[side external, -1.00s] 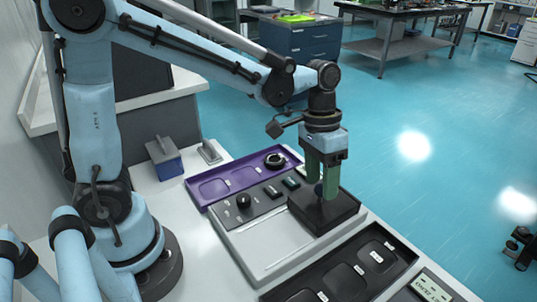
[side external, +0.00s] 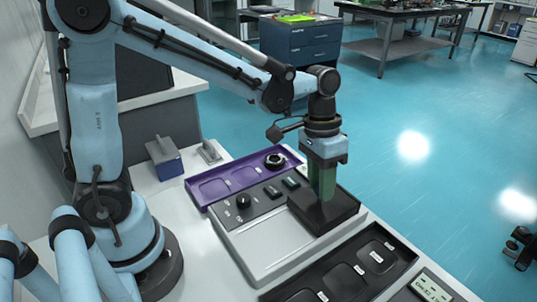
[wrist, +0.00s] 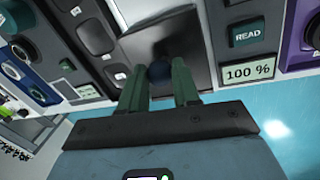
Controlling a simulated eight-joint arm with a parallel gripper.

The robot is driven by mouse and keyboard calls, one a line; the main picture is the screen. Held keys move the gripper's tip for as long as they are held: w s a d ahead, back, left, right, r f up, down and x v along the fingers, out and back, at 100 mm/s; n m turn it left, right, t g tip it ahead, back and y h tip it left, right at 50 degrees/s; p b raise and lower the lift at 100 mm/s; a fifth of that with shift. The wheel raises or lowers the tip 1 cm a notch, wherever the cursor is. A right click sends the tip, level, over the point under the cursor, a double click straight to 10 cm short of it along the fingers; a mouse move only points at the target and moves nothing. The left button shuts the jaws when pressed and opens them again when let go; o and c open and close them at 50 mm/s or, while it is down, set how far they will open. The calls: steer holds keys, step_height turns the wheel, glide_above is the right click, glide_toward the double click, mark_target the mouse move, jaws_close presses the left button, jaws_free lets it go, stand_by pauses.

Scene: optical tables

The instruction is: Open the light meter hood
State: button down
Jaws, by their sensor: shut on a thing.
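The light meter (side external: 265,243) is a grey device on the white bench. Its black hood (side external: 341,214) sits over the far right end and looks lowered. My gripper (side external: 324,196) points down at the hood with its green fingers. In the wrist view the gripper (wrist: 160,88) is shut on a dark blue round knob (wrist: 160,70) that stands on the hood (wrist: 185,40). The fingers hide the knob in the side view. A READ button (wrist: 246,36) and a display showing 100 % (wrist: 249,72) are beside the hood in the wrist view.
A purple tray (side external: 215,189) lies behind the meter, and a black tray (side external: 340,278) lies in front of it. A small display unit (side external: 432,290) is at the lower right. The space above the meter is clear.

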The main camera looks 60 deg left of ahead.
steer(key=shift+s, duration=0.1)
steer(key=s, duration=1.1)
steer(key=shift+s, duration=0.4)
steer(key=c, duration=0.8)
jaws_free()
steer(key=shift+w+a+r, duration=0.1)
steer(key=shift+a+r, duration=0.25)
steer(key=shift+r, duration=1.65)
steer(key=shift+w+a+r, duration=0.1)
steer(key=shift+a+r, duration=0.3)
steer(key=shift+r, duration=1.55)
steer(key=shift+w+a+r, duration=0.1)
steer(key=shift+a+r, duration=0.25)
steer(key=shift+r, duration=1.65)
